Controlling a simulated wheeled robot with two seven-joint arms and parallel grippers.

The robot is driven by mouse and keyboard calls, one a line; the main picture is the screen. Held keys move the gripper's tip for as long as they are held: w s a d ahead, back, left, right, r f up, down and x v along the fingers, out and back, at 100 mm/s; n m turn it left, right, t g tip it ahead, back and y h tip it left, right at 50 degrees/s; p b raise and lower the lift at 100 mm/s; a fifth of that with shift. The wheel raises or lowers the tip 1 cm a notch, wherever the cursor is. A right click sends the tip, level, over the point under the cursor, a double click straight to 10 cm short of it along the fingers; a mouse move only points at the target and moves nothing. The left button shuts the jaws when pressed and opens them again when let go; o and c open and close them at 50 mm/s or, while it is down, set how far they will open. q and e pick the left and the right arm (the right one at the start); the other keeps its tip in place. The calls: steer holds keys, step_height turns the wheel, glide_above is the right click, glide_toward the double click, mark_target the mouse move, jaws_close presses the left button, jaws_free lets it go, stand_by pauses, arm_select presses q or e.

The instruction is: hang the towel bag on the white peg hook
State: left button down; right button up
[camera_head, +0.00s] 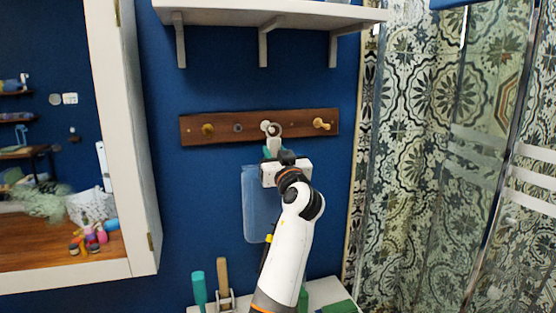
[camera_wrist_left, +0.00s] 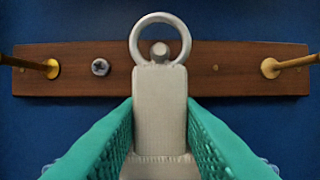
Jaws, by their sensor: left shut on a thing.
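My left gripper (camera_head: 272,154) is shut on the light strap (camera_wrist_left: 160,110) of the towel bag. Its teal fingers grip the strap from both sides in the left wrist view. A metal ring (camera_wrist_left: 134,40) tops the strap, upright in front of the rack. The pale peg (camera_wrist_left: 160,49) shows inside the ring's lower part; I cannot tell whether the ring is around it or only in front. In the head view the white peg hook (camera_head: 265,125) is next to the ring. The pale blue bag (camera_head: 256,205) hangs below, partly hidden by my arm. My right gripper is out of view.
A white shelf (camera_head: 240,15) is above; a mirror cabinet (camera_head: 125,140) is left.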

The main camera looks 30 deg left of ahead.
arm_select(q)
steer(key=shift+w+a+b, duration=0.9)
steer(key=shift+w+a, duration=0.45)
steer(key=shift+a, duration=0.25)
steer(key=shift+w+a+f+b, duration=0.2)
steer(key=shift+f+b, duration=0.2)
steer(key=shift+b, duration=0.2)
steer(key=c, duration=1)
jaws_free()
steer(key=shift+o, duration=0.2)
steer(key=shift+s+d+f, duration=0.1)
steer(key=shift+s+d, duration=0.05)
steer(key=shift+b+v, duration=0.8)
steer(key=shift+v, duration=1.05)
steer(key=shift+s+d, duration=0.15)
steer(key=shift+d, duration=0.05)
